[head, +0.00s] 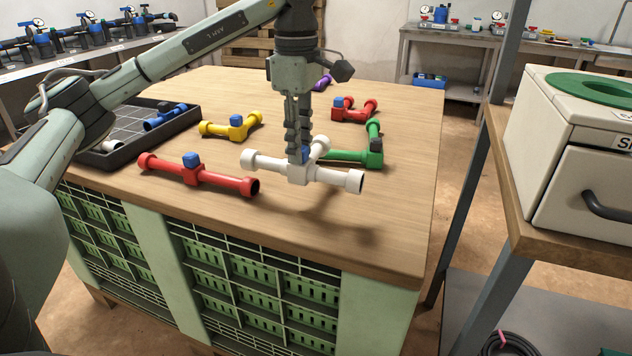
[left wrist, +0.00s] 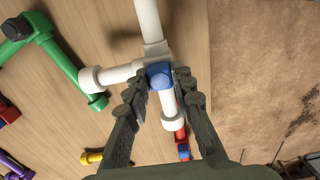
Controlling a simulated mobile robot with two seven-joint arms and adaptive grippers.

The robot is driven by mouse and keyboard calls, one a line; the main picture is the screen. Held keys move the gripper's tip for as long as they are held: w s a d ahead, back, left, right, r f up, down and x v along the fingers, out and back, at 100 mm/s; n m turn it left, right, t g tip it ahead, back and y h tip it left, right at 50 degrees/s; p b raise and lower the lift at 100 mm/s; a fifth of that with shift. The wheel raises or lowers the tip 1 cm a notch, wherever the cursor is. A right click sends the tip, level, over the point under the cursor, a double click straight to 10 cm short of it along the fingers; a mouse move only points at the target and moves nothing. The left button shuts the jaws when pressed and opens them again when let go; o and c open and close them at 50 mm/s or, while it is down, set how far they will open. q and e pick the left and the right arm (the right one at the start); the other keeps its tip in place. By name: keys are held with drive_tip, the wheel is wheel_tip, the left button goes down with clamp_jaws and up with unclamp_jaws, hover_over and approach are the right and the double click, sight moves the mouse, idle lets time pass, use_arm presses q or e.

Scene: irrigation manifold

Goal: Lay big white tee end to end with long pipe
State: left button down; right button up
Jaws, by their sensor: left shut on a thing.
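The big white tee (head: 325,178) hangs above the front right of the wooden table, its shadow on the top beneath it. My left gripper (head: 299,152) points down and is shut on the tee's blue block; the left wrist view shows this blue block (left wrist: 160,74) between the fingers. The long red pipe (head: 215,178) with its own blue block lies on the table to the left, its open right end near the tee's left end, apart from it. In the left wrist view part of the red pipe (left wrist: 181,136) shows beyond the tee's end. My right gripper is not in view.
A green elbow (head: 360,155) lies just behind the tee. A yellow piece (head: 231,128), a red elbow (head: 354,112) and a purple piece (head: 323,83) lie farther back. A black tray (head: 112,157) holds pieces at the left. The table's front right is clear.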

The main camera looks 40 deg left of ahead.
sight(314, 169)
use_arm(q)
drive_tip(key=d+f, duration=0.1)
drive_tip(key=d, duration=0.2)
drive_tip(key=shift+d+f, duration=0.1)
drive_tip(key=shift+f, duration=0.3)
wheel_tip(314, 169, down, 4)
drive_tip(key=shift+r, duration=0.15)
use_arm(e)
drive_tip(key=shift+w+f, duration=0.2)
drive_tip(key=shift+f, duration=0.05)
use_arm(q)
drive_tip(key=shift+f, duration=0.3)
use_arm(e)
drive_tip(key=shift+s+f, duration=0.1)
use_arm(q)
drive_tip(key=c, duration=1.3)
unclamp_jaws()
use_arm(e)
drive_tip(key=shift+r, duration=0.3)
use_arm(q)
drive_tip(key=shift+r, duration=0.15)
